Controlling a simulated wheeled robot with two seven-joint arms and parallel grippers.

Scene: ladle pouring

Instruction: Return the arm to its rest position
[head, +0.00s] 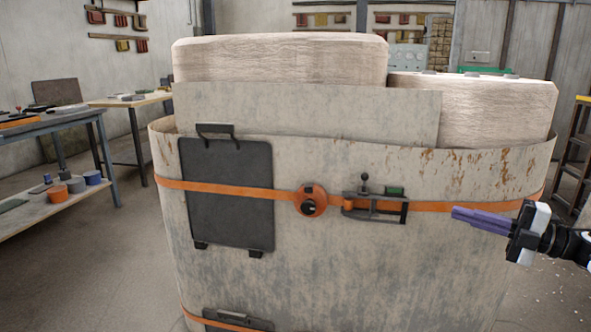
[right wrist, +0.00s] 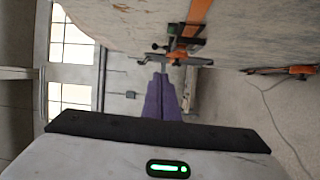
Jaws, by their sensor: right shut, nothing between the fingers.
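My right gripper (head: 458,213) is at the right of the head view, with its purple fingers pointing left toward the large grey container (head: 340,270). Its fingers are shut with nothing between them. In the right wrist view the purple fingers (right wrist: 161,84) are together, and the container wall (right wrist: 240,35) fills the upper right. The fingers overlap the container's right side in the head view; I see no contact. My left gripper is not in view. No ladle shows in either view.
An orange strap (head: 450,206) with a metal latch (head: 376,207) circles the container. A black panel (head: 227,195) is on its front. Pale blocks (head: 280,60) rise from its top. A blue workbench (head: 60,125) stands left, a ladder (head: 573,150) right. Floor at the lower right is open.

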